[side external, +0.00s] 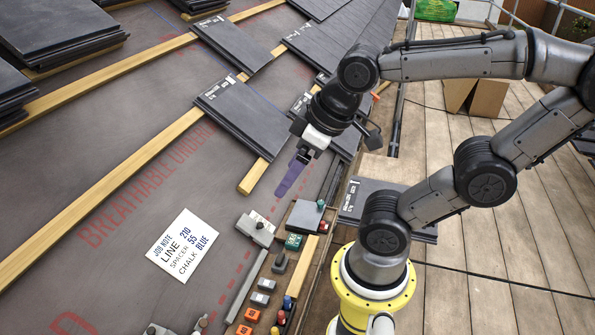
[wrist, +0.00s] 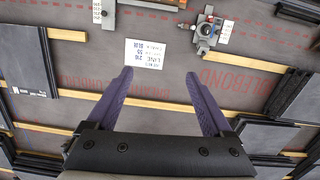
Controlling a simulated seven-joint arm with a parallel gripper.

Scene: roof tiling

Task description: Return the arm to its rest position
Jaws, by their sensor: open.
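My gripper (side external: 288,184) hangs above the dark roof underlay (side external: 130,160), with purple fingers pointing down and to the left. In the wrist view my gripper (wrist: 165,84) has its two purple fingers apart, with nothing between them. It seems clear of the surface, though its exact height is hard to tell. A white job note (side external: 183,245) lies on the underlay to the lower left of the fingers. The note (wrist: 147,53) also shows beyond the fingertips in the wrist view.
Wooden battens (side external: 90,205) cross the roof, with slates (side external: 236,118) lying on them and stacked slates (side external: 55,30) at the upper left. A grey tool block (side external: 256,229) and small coloured items line the lower edge. Wooden decking (side external: 500,240) extends right.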

